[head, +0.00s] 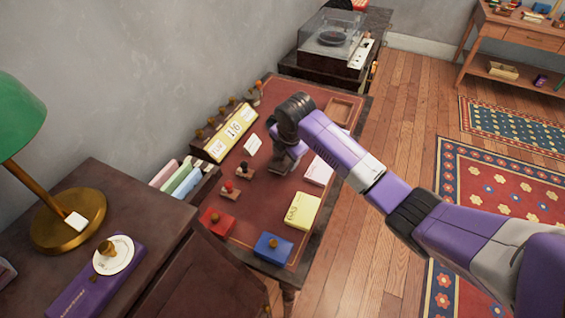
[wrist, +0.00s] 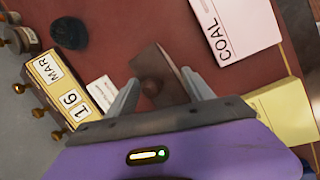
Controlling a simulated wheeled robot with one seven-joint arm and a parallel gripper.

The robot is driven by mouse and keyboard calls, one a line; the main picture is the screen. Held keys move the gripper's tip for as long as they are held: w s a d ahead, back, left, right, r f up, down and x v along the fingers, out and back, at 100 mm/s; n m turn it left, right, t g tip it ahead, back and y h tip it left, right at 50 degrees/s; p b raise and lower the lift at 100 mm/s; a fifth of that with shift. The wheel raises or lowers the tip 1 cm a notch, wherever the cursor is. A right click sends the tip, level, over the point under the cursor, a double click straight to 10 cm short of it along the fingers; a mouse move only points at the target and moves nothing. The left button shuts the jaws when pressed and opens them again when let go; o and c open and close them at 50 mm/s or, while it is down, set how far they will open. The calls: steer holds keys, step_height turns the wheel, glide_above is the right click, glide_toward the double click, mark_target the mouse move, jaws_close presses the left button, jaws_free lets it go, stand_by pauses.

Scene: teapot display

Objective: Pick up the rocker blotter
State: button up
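In the wrist view, a brown flat-bodied piece with a round brown knob, which looks like the rocker blotter (wrist: 158,70), lies on the red desk top. My gripper (wrist: 160,92) is open, with one finger on each side of the knob and visible space on both sides. Nothing is held. In the head view, my gripper (head: 284,163) is low over the middle of the desk (head: 262,192) and hides most of the piece beneath it. I cannot tell whether the fingertips touch the desk.
Two small knobbed pieces, one red-topped (head: 229,188) and one black-topped (head: 245,171), stand left of my gripper. A yellow calendar block (head: 231,132) stands behind. A yellow pad (head: 303,210), red box (head: 216,221) and blue box (head: 273,248) lie in front. A COAL card (wrist: 238,30) is nearby.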

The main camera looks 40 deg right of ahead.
steer(key=shift+f, duration=0.1)
steer(key=c, duration=0.6)
steer(key=shift+a, duration=0.1)
steer(key=shift+r, duration=0.3)
jaws_close()
step_height(320, 180, up, 20)
steer(key=shift+f, duration=0.25)
steer(key=o, duration=0.7)
jaws_free()
jaws_close()
